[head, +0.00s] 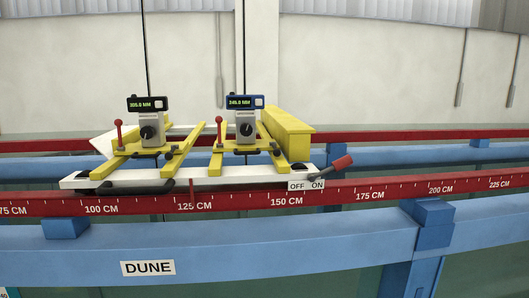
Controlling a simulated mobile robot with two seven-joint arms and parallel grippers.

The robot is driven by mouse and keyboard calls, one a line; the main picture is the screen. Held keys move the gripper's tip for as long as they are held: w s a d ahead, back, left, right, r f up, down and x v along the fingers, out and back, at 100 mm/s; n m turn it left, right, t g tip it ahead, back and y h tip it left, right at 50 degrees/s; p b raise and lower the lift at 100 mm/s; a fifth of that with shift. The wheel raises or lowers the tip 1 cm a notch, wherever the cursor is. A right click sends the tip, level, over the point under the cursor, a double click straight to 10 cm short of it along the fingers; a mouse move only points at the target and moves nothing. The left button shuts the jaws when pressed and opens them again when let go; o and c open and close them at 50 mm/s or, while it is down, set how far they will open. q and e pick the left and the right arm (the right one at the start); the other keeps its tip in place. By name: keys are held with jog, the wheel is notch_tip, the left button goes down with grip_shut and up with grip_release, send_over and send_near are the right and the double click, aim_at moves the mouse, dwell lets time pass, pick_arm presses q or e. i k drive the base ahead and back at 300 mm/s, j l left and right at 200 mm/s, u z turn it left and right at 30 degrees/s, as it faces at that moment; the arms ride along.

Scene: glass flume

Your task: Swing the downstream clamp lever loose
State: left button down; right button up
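Two yellow instrument mounts sit on a white carriage (220,180) that spans the flume rails. The left mount has an upright lever with a red knob (118,124), and the right mount has a similar upright lever with a red knob (219,121). A lever with a thick red grip (342,162) slants up to the right at the carriage's right end, by an OFF/ON plate (305,186). No flow direction shows, so I cannot tell from the picture alone which lever is downstream. Neither gripper is in view.
A black display (147,104) and a blue display (245,102) top the two gauges. The red scale rail (400,192) and blue beam (250,246) run across the front.

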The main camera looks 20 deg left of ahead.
aim_at(118, 122)
jog(key=k+u, duration=0.15)
jog(key=u, duration=1.3)
